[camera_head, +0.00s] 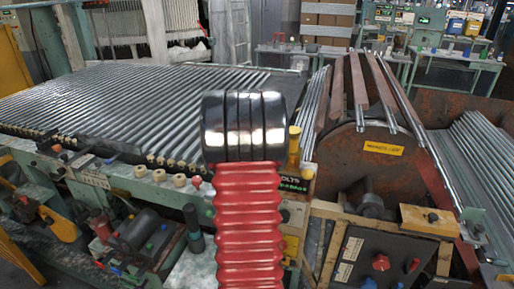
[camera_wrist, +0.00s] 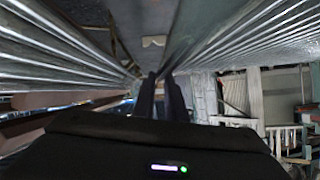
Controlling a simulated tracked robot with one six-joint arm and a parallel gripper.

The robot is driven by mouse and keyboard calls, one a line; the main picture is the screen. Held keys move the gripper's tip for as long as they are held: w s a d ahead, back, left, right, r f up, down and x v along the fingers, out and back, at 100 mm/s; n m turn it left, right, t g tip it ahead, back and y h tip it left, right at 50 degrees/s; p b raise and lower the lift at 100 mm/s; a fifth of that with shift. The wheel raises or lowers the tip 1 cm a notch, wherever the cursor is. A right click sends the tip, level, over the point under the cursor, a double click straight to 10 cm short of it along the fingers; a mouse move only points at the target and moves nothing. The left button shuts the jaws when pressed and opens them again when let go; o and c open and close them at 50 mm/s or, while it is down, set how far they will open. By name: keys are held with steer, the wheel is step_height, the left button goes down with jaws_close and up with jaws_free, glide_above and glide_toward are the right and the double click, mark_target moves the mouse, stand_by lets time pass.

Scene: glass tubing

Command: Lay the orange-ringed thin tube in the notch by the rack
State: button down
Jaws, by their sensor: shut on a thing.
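My gripper (camera_wrist: 160,98) shows in the wrist view as two dark fingers close together beyond its black body. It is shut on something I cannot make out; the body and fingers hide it. In the head view my dark glossy arm joint and red ribbed sleeve stand in the middle, and the gripper is hidden. No orange ring shows in either view, so I cannot identify the thin tube. A wide bed of parallel tubes (camera_head: 130,100) lies at the left, perhaps the rack. I cannot pick out the notch.
A rusty round-ended machine (camera_head: 375,160) with long bars (camera_head: 358,90) stands right of my arm. More tubes (camera_head: 485,155) lie at the far right. A green bench frame (camera_head: 110,190) with valves runs along the front left. Tables (camera_head: 455,60) stand at the back.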

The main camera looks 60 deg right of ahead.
steer(key=shift+f, duration=2.75)
steer(key=shift+f, duration=2.1)
steer(key=shift+f, duration=0.3)
steer(key=c, duration=1.8)
jaws_free()
steer(key=shift+r, duration=0.1)
steer(key=shift+r, duration=0.25)
steer(key=shift+v, duration=6)
